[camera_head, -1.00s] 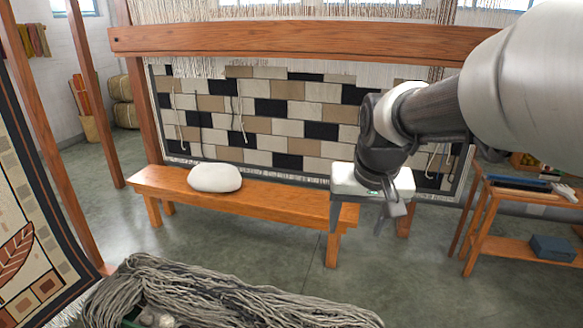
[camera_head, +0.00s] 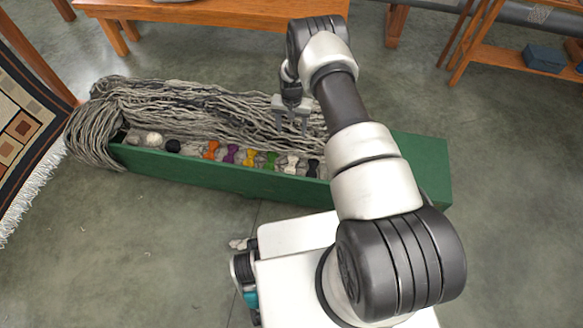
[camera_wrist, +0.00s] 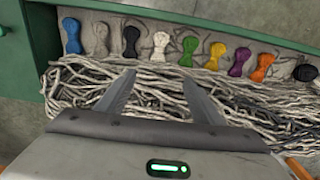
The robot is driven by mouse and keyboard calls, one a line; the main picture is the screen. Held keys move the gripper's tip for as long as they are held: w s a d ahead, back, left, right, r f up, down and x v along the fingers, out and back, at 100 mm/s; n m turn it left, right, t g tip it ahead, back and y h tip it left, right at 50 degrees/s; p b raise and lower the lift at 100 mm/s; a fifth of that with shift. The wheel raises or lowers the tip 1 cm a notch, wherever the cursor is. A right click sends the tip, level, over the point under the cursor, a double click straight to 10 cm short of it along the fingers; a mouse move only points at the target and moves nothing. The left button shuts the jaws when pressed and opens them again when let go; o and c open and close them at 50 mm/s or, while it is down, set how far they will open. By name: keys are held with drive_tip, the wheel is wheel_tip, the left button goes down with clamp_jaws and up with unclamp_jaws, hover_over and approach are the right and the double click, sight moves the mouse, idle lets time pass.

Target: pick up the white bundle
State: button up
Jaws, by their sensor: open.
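The white bundle (camera_head: 291,163) is a small twisted skein in the long green trough, between a green bundle (camera_head: 270,161) and a black bundle (camera_head: 313,167). The fingertips of my gripper (camera_wrist: 158,78) also show in the wrist view, apart from the white bundle.
The green trough (camera_head: 230,180) also holds a blue bundle (camera_wrist: 71,36), a grey bundle (camera_wrist: 99,39), a yellow bundle (camera_wrist: 215,56), a purple bundle (camera_wrist: 238,62) and an orange bundle (camera_wrist: 262,67). Loose grey yarn (camera_head: 180,105) drapes over its far side. A wooden bench (camera_head: 215,12) stands behind.

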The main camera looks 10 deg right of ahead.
drive_tip(key=b, duration=0.4)
hover_over(291, 164)
drive_tip(key=f, duration=1.6)
drive_tip(key=shift+s+d+f, duration=0.1)
drive_tip(key=shift+s+d, duration=0.05)
drive_tip(key=shift+d, duration=0.1)
drive_tip(key=shift+w+a+f+b, duration=0.1)
drive_tip(key=shift+f+b, duration=0.8)
drive_tip(key=shift+f, duration=0.6)
drive_tip(key=shift+w+a+f+b, duration=0.1)
drive_tip(key=shift+f+b, duration=0.8)
drive_tip(key=shift+f, duration=0.55)
drive_tip(key=c, duration=1.1)
drive_tip(key=shift+r, duration=0.1)
